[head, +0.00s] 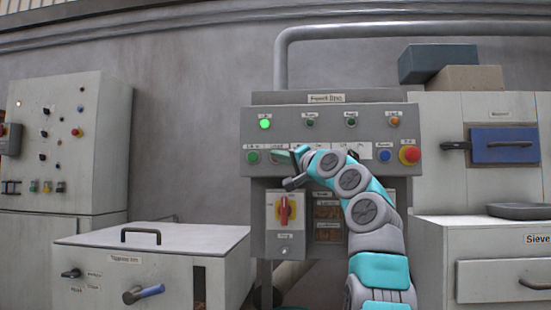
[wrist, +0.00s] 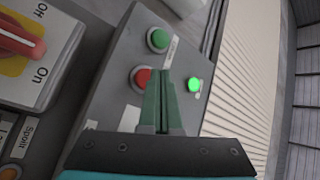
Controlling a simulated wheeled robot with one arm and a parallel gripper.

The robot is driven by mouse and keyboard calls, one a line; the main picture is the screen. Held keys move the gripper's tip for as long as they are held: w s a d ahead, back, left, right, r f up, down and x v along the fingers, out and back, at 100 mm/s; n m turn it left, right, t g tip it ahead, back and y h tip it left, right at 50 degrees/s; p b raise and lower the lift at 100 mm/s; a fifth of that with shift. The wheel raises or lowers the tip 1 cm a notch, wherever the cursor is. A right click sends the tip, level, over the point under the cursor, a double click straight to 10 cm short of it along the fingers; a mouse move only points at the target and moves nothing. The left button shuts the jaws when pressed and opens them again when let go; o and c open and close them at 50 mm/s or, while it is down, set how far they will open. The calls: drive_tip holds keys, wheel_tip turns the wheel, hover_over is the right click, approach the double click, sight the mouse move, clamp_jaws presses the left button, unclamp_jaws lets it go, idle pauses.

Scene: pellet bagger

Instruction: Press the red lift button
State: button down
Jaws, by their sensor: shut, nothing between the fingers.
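The grey control panel (head: 330,120) stands ahead. In the wrist view, a red button (wrist: 142,78) sits beside a green button (wrist: 158,40) on the panel; the red one is just left of my fingertips. In the head view the green button (head: 252,157) shows at the panel's lower left, and my gripper (head: 280,155) covers the spot to its right. My gripper (wrist: 162,80) is shut and empty, its green fingers pointing at the panel close to the red button. I cannot tell whether they touch it. The button labels are too small to read.
A lit green lamp (head: 265,124) is above the buttons. A blue button (head: 385,155) and a large red button (head: 410,155) are at the panel's right. A red rotary switch (head: 284,208) on yellow sits below. A lidded bin (head: 150,238) stands at left, a cabinet (head: 490,235) at right.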

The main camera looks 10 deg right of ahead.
idle(0.4)
drive_tip(key=shift+w+d+p, duration=0.15)
drive_tip(key=shift+w+p, duration=0.25)
drive_tip(key=shift+w, duration=0.05)
drive_tip(key=shift+w+p, duration=0.25)
drive_tip(key=shift+p, duration=0.05)
idle(0.5)
drive_tip(key=shift+s, duration=0.1)
drive_tip(key=shift+s+b, duration=0.6)
drive_tip(key=shift+b, duration=0.2)
drive_tip(key=shift+a, duration=0.2)
drive_tip(key=s+a+b, duration=0.1)
drive_tip(key=s+b, duration=0.3)
drive_tip(key=s, duration=0.1)
drive_tip(key=shift+s+a+b, duration=0.4)
